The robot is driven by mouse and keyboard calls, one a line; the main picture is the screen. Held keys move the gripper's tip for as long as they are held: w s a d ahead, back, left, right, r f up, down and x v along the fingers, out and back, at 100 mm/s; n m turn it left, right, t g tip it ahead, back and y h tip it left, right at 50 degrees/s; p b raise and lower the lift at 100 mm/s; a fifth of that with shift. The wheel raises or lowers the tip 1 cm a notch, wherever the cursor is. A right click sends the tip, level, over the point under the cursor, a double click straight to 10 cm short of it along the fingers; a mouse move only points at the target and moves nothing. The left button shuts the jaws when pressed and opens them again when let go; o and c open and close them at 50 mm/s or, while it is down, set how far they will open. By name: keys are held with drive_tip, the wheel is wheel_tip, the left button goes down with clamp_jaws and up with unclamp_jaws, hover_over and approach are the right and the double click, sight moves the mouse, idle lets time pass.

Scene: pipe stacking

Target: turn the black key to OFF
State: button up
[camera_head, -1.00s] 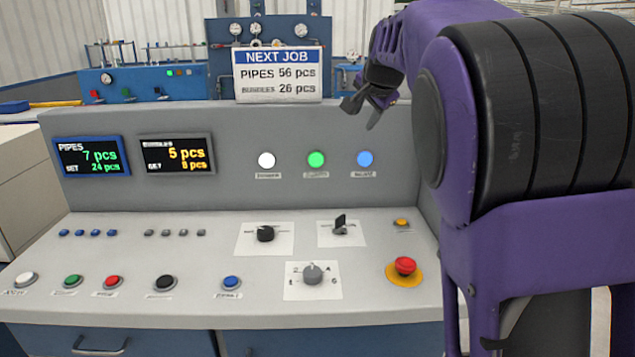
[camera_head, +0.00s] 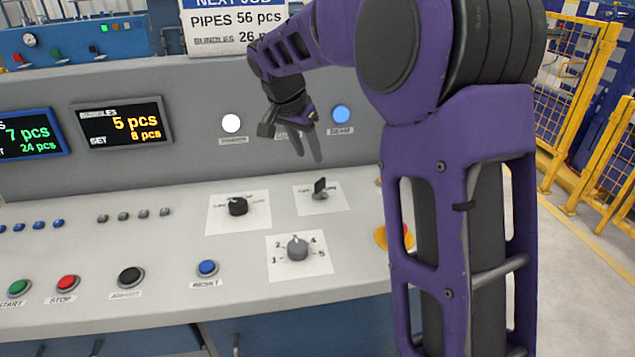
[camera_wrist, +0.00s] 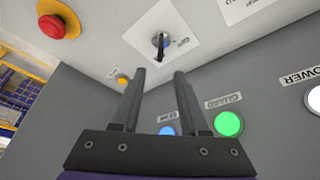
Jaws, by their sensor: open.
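The black key (camera_head: 320,186) stands in its switch on a white label plate on the sloped console top. In the wrist view the key (camera_wrist: 160,44) shows in its round metal lock, beyond my fingertips and roughly between them. The label print is too small to read. My gripper (camera_head: 308,150) is open and empty, above and behind the key, in front of the upright panel. In the wrist view the two fingers of my gripper (camera_wrist: 158,75) are spread and apart from the key.
A black rotary knob (camera_head: 238,206) sits left of the key and a grey numbered knob (camera_head: 297,248) in front. A red emergency button (camera_wrist: 52,26) and a small yellow button (camera_wrist: 122,79) are nearby. White (camera_head: 231,123) and blue (camera_head: 341,114) lamps are on the panel.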

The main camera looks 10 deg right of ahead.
sight(319, 181)
drive_tip(key=b+x, duration=0.1)
drive_tip(key=x, duration=1)
drive_tip(key=shift+w+f, duration=0.1)
drive_tip(key=shift+f, duration=0.2)
drive_tip(key=shift+c, duration=0.3)
clamp_jaws()
